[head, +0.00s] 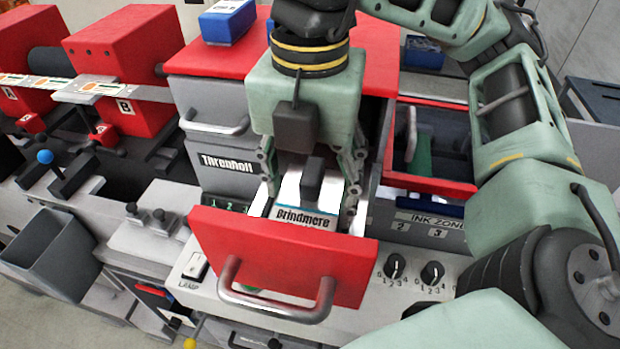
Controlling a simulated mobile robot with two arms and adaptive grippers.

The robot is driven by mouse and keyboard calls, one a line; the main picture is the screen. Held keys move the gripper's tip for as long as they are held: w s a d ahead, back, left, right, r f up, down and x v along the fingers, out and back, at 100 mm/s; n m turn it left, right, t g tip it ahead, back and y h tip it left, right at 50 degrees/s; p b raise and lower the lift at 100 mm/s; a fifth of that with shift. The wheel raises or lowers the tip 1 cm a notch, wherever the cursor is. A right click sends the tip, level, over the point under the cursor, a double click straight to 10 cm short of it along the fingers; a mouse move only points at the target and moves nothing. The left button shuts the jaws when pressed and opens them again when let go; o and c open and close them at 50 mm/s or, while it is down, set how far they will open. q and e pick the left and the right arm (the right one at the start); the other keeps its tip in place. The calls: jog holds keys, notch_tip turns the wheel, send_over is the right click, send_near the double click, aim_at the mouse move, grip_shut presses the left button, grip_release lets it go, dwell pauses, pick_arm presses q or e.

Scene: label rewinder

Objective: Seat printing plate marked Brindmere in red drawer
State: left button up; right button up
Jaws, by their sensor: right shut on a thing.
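The printing plate marked Brindmere (303,218) is a white block with a dark grip on top, and its label faces the front. My right gripper (312,205) points down and is shut on the plate, with fingers on both sides of it. The plate is in or just over the opening of the red drawer (285,255), which is pulled out toward me. The drawer's floor is mostly hidden, so I cannot tell whether the plate touches it. My left gripper is not in view.
A blue box (227,22) sits on the red top behind. An open red-edged compartment (430,185) is at right, above the ink zone knobs (414,270). A grey bin (52,255) is at left.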

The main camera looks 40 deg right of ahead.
jog(key=shift+f, duration=0.15)
jog(key=o, duration=1.9)
notch_tip(320, 180, up, 12)
jog(key=shift+r, duration=0.1)
